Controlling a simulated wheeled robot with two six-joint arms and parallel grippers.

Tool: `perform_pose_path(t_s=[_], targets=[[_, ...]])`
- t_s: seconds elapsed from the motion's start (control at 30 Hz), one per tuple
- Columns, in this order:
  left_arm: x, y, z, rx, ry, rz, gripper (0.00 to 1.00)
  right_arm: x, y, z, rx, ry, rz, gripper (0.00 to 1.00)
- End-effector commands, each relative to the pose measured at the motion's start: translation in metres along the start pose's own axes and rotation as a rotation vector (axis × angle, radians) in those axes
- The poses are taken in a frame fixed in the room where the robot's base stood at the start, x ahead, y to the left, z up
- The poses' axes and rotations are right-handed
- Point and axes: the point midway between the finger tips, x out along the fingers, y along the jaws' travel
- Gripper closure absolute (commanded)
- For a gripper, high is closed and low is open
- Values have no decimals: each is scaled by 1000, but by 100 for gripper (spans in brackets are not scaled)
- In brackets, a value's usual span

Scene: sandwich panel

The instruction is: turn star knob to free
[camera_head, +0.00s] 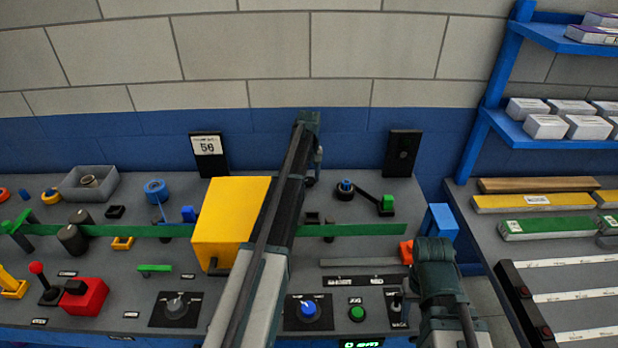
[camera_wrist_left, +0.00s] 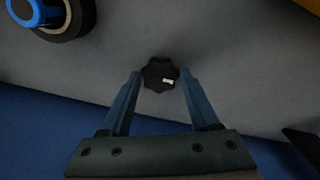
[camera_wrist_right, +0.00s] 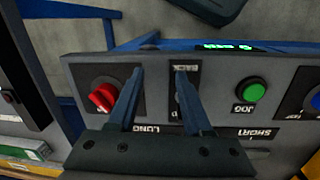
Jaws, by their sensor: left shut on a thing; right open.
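The star knob (camera_wrist_left: 160,74) is small, black and lobed, with a white mark on its top. In the left wrist view it sits between the fingertips of my left gripper (camera_wrist_left: 161,78), which is shut on it. In the head view my left arm reaches over the panel to the back, and the knob (camera_head: 311,180) shows only as a dark bit below the gripper (camera_head: 317,160).
A yellow block (camera_head: 228,220) stands over a green strip (camera_head: 360,230) left of my left arm. A blue ring knob (camera_head: 345,188) is close to the star knob. A blue knob (camera_head: 308,309) and green button (camera_head: 357,313) are at the front. Shelves stand right.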

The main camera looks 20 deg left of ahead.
Motion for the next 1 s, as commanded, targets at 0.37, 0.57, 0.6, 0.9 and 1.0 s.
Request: perform_pose_path(t_s=[0.37,0.57,0.6,0.9,1.0], targets=[[0,0,0,-32,0,0,94,0,0,0,0,0,0,50],[0,0,0,-31,0,0,94,0,0,0,0,0,0,50],[0,0,0,-31,0,0,36,0,0,0,0,0,0,50],[0,0,0,-30,0,0,9,0,0,0,0,0,0,50],[0,0,0,-30,0,0,9,0,0,0,0,0,0,50]])
